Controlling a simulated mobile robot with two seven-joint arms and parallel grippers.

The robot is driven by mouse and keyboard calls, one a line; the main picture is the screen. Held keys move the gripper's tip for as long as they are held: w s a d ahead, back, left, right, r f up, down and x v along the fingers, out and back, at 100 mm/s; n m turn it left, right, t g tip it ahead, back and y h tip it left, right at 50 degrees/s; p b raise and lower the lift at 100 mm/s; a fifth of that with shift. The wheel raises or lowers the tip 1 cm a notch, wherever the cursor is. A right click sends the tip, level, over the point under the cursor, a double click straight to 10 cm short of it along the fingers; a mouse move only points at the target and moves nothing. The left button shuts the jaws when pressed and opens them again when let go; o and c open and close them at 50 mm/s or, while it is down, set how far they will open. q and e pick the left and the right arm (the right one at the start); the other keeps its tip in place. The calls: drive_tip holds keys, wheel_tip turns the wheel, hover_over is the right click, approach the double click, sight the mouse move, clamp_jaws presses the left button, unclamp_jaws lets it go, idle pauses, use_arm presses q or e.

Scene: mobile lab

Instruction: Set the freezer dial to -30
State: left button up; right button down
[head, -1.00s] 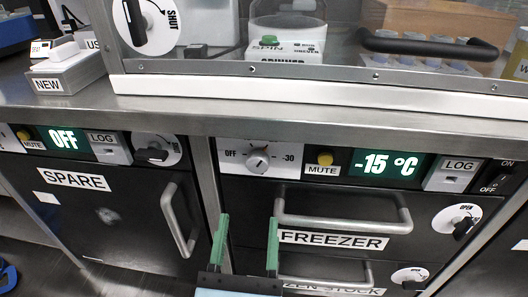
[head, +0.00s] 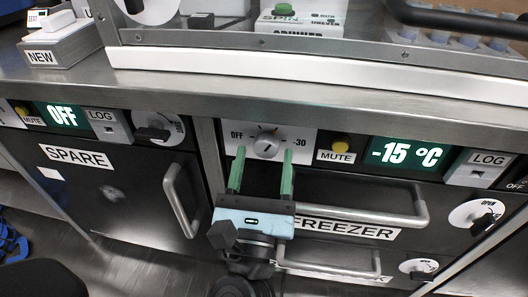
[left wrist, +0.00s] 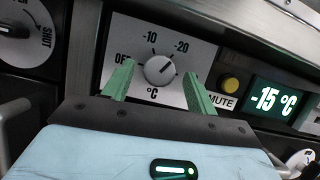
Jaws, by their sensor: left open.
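The freezer dial (head: 266,146) is a round grey knob on a white plate marked OFF at left and -30 at right. In the left wrist view the dial (left wrist: 159,70) shows a pointer line toward the upper right, between -10 and -20. The freezer display (head: 408,154) reads -15 °C. My left gripper (head: 262,152) is open, its green fingers pointing up at the plate. In the left wrist view the fingertips (left wrist: 157,72) lie on either side of the knob, with visible gaps; I cannot tell how far in front. My right gripper is not in view.
A yellow MUTE button (head: 340,145) sits right of the dial. Below is the freezer drawer handle (head: 375,212). The SPARE door handle (head: 181,200) is to the left. A steel counter edge (head: 300,118) overhangs the panel.

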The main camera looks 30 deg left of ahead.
use_arm(q)
drive_tip(key=shift+x, duration=0.8)
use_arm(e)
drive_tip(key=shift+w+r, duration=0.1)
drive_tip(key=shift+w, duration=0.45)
use_arm(q)
drive_tip(key=shift+c, duration=0.4)
